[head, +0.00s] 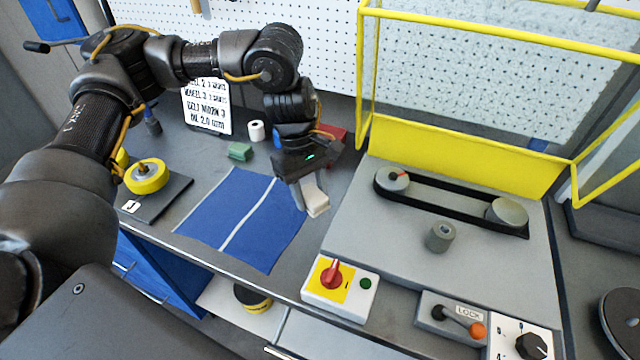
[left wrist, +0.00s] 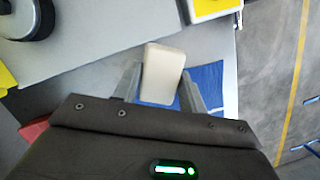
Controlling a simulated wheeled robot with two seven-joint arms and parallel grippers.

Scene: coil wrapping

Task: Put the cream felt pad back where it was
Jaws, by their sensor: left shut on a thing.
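My left gripper (head: 309,197) is shut on the cream felt pad (head: 317,204). It holds the pad over the right edge of the blue mat (head: 205,203), which has a white stripe. In the left wrist view the pad (left wrist: 162,72) sits between the two fingers of the gripper (left wrist: 161,90), with part of the blue mat (left wrist: 208,78) behind it. Whether the pad touches the surface below cannot be told. My right gripper is not in view.
A belt machine (head: 430,215) with a yellow guard frame (head: 460,155) stands at right. A red-knob switch box (head: 340,287) is in front. A green block (head: 240,151), a white roll (head: 256,131) and a red item (head: 334,134) are behind. A yellow tape roll (head: 146,177) is at left.

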